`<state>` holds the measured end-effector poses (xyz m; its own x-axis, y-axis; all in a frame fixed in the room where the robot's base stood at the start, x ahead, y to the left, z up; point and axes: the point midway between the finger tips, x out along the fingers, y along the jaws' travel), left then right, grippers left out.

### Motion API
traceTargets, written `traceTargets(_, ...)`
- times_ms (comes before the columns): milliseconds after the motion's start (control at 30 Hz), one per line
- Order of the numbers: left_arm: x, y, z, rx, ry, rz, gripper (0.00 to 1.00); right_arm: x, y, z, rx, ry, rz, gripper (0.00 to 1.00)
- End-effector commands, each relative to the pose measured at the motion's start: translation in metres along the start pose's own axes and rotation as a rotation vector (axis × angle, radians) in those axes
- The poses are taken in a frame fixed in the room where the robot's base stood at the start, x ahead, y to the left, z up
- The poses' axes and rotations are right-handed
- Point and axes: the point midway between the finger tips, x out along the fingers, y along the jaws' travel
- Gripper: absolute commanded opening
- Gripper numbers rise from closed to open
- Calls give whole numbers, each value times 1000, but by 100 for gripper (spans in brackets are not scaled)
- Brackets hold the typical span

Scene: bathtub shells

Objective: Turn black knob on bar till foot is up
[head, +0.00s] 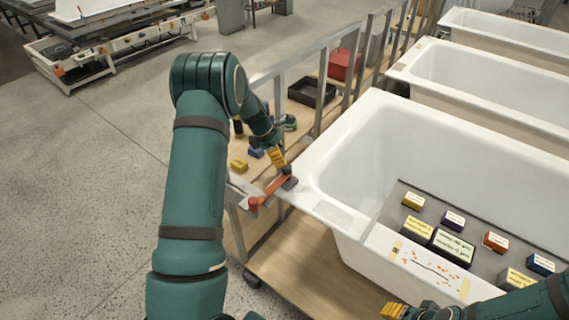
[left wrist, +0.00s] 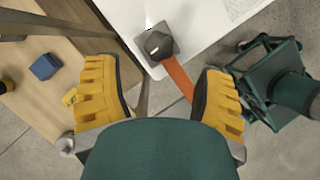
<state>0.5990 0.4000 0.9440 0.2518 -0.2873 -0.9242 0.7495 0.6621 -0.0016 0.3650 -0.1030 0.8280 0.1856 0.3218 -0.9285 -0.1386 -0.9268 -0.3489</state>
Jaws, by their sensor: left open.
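The black knob (head: 289,183) sits at one end of an orange bar (head: 271,189) by the near-left corner of the nearest white bathtub (head: 318,165). A red round piece (head: 254,203) is at the bar's other end; I cannot tell whether it is the foot. My left gripper (head: 279,160) is just above the knob, open. In the left wrist view the knob (left wrist: 158,45) and bar (left wrist: 178,76) show ahead of and between the open yellow fingers (left wrist: 156,72), apparently not touched. My right gripper (head: 393,311) shows only partly at the bottom edge.
Several small labelled boxes (head: 452,243) and a white sheet (head: 430,268) lie in the nearest tub. Metal rails and a wooden shelf with a black tray (head: 311,92), red bin (head: 344,64) and yellow block (head: 239,165) stand behind the arm. Open floor lies left.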

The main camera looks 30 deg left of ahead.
Motion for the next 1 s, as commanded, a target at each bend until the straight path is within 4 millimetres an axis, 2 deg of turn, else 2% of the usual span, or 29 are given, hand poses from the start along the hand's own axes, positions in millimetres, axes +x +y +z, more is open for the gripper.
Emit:
traceTargets(100,-23,0,1,2,-1,3,70,0,0,0,0,0,0,47)
traceTargets(333,-47,0,0,1,0,0,70,0,0,0,0,0,0,47)
traceTargets(533,-51,0,0,0,0,-1,70,0,0,0,0,0,0,47)
traceTargets(1000,-46,-3,0,15,4,-4,70,0,0,0,0,0,0,47)
